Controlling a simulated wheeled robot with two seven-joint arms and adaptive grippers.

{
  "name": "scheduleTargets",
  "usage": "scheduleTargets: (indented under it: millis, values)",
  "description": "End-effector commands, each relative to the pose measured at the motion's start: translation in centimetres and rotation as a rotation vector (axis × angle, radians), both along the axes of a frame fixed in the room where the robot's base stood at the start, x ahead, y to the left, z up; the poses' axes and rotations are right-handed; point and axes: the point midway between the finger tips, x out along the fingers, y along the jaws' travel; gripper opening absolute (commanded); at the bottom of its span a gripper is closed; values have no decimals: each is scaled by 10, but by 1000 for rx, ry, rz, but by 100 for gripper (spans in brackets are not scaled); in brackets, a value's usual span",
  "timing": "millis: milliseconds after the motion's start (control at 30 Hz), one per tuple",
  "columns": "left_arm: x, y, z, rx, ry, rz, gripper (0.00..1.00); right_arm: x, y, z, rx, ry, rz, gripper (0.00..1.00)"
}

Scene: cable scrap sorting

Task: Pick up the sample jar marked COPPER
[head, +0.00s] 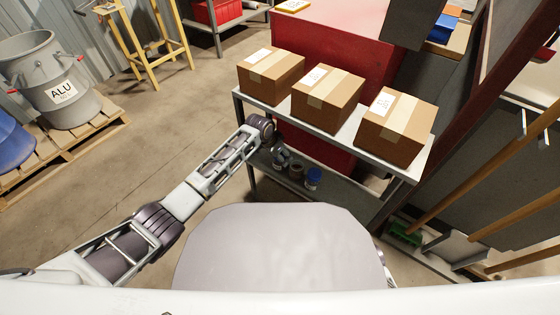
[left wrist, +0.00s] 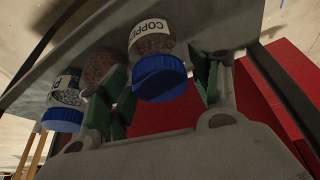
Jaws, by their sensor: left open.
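The sample jar marked COPPER (left wrist: 151,45) shows in the left wrist view, with a blue lid (left wrist: 160,78), a white label and reddish-brown scrap inside. My left gripper (left wrist: 162,88) is open, with one green-padded finger on each side of the jar in the picture. I cannot tell whether either finger touches it. In the head view my left gripper (head: 282,158) reaches over the lower shelf, and I cannot make out the COPPER label there. My right gripper is not in view.
Beside it stand a part-hidden jar (left wrist: 99,68) and another blue-lidded jar (left wrist: 66,98). In the head view a blue-lidded jar (head: 313,178) is on the lower shelf. Several cardboard boxes (head: 328,92) stand on the upper shelf (head: 340,127), close above my arm.

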Motion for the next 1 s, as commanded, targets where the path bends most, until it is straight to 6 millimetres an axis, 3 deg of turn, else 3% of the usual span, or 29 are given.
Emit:
scheduleTargets:
  millis: [267, 600, 1000]
  values:
    - [0, 0, 0, 0, 0, 0, 62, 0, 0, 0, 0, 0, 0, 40]
    - [0, 0, 0, 0, 1, 0, 18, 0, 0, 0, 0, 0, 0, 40]
    - [-1, 0, -1, 1, 3, 1, 17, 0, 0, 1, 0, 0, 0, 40]
